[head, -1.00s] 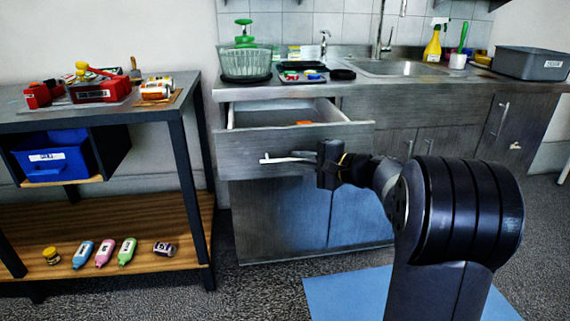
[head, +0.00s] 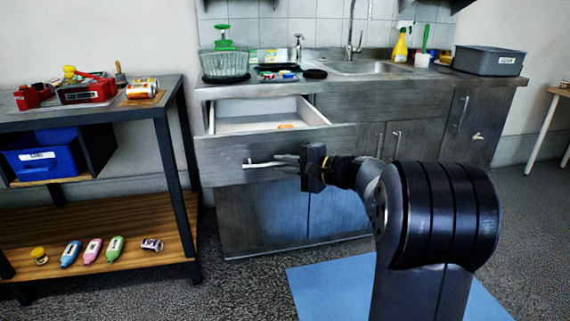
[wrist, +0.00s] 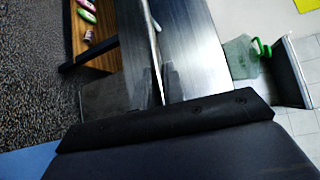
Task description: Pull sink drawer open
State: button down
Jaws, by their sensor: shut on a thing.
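The sink drawer (head: 230,157) is in the upper left of the grey sink cabinet (head: 265,215) and stands pulled out, its white inside (head: 250,123) showing with a small orange thing in it. Its pale bar handle (head: 262,164) runs across the drawer front. My gripper (head: 301,163) is at the right part of the handle, shut on it. In the wrist view the handle (wrist: 151,35) runs down between my gripper's fingers (wrist: 158,85), beside the grey drawer front (wrist: 198,50). The fingertips are small and partly blurred in the head view.
A dark shelf table (head: 130,109) with tools and bottles stands close at left. The counter holds a green-topped basket (head: 224,65), a sink (head: 370,68) and a grey bin (head: 489,61). A blue mat (head: 340,285) lies on the floor, which is otherwise clear in front of the cabinet.

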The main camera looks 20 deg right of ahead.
jog(key=c, duration=1.5)
grip_release()
jog(key=p+v, duration=0.2)
jog(key=v, duration=0.8)
jog(key=shift+s+d+p, duration=0.25)
jog(key=shift+s+p, duration=0.05)
jog(key=shift+p, duration=0.1)
jog(key=b+x, duration=0.2)
jog(key=x, duration=0.8)
jog(key=shift+b, duration=0.35)
jog(key=shift+w+a, duration=0.3)
jog(key=shift+w, duration=0.3)
